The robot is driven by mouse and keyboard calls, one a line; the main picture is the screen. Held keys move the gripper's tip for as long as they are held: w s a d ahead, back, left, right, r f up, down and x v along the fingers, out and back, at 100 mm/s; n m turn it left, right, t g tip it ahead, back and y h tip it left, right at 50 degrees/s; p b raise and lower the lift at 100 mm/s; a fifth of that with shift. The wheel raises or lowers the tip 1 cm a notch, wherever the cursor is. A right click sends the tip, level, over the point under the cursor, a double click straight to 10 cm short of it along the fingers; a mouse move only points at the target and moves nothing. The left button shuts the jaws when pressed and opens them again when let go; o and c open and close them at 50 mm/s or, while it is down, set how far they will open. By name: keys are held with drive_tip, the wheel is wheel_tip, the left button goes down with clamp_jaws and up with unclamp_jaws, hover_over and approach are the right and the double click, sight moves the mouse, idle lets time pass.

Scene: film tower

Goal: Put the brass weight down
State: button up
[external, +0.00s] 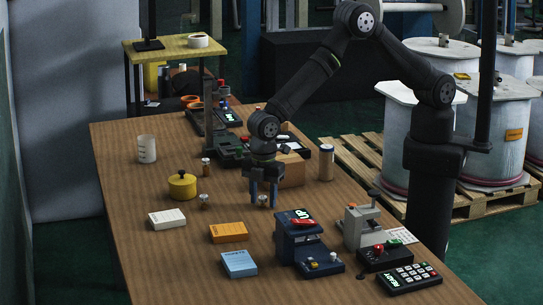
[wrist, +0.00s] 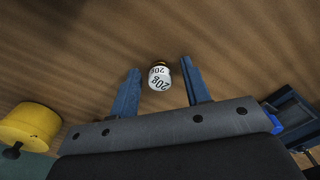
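The brass weight (wrist: 158,76) carries a white label reading 20g and lies between my fingers in the wrist view. There is a gap on each side, so neither finger touches it. In the external view the weight (external: 263,201) shows small between the fingertips, at table level, and looks set on the wooden table. My gripper (external: 264,198) points straight down with its fingers low over the table. In the wrist view my gripper (wrist: 160,66) is open, its blue fingers well apart.
A similar small weight (external: 204,201) and a yellow pot (external: 183,187) stand to the left. Orange (external: 229,232) and blue (external: 239,264) boxes lie in front. A dark blue device (external: 303,247) stands front right. A capped jar (external: 326,163) stands right.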

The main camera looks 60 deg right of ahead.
sight(263, 197)
wheel_tip(263, 197, up, 12)
drive_tip(key=shift+r, duration=0.15)
idle(0.4)
wheel_tip(263, 197, down, 12)
drive_tip(key=shift+r, duration=1.7)
drive_tip(key=shift+f, duration=0.15)
